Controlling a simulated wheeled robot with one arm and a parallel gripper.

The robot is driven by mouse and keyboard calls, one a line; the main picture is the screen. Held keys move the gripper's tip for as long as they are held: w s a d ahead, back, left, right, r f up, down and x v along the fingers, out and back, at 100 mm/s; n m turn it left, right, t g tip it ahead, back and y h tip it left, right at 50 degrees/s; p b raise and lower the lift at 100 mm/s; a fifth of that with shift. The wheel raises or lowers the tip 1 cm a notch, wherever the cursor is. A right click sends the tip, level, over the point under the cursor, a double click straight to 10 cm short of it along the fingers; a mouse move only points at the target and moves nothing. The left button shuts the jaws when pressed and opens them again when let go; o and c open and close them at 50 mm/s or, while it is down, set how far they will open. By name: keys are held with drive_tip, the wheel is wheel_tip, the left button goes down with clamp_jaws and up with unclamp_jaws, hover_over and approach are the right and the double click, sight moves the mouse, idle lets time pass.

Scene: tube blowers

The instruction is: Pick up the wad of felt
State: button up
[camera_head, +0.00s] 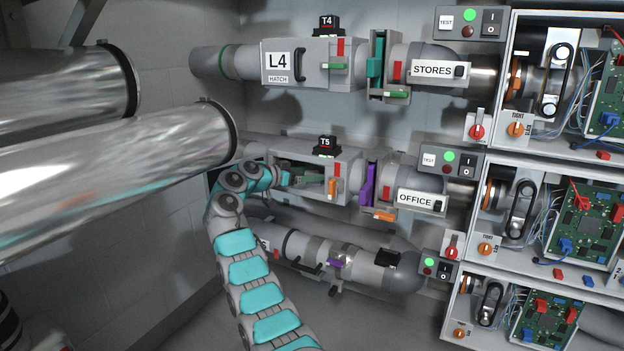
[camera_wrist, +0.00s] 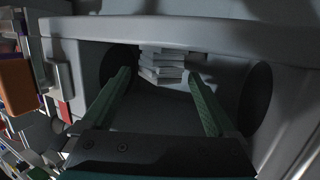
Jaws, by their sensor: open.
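A pale grey layered stack (camera_wrist: 163,64), which looks like the wad of felt, sits inside the open hatch box (camera_wrist: 190,32) in the wrist view. My gripper (camera_wrist: 162,80) is open and empty. Its two green fingers point into the box, one on each side of the stack's line, with the stack beyond the fingertips. In the head view my gripper (camera_head: 312,179) reaches into the open hatch of the middle tube's box (camera_head: 348,160), under the T5 marker. I cannot make out the wad in the head view.
Dark round tube mouths (camera_wrist: 255,98) open in the box's side walls. An orange handle (camera_head: 333,187) and a purple gate (camera_head: 368,183) stand to the right of the hatch. The closed L4 hatch (camera_head: 280,66) is above, and large shiny pipes (camera_head: 110,165) are at left.

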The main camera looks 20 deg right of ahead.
drive_tip(key=shift+x, duration=0.95)
drive_tip(key=c, duration=1.2)
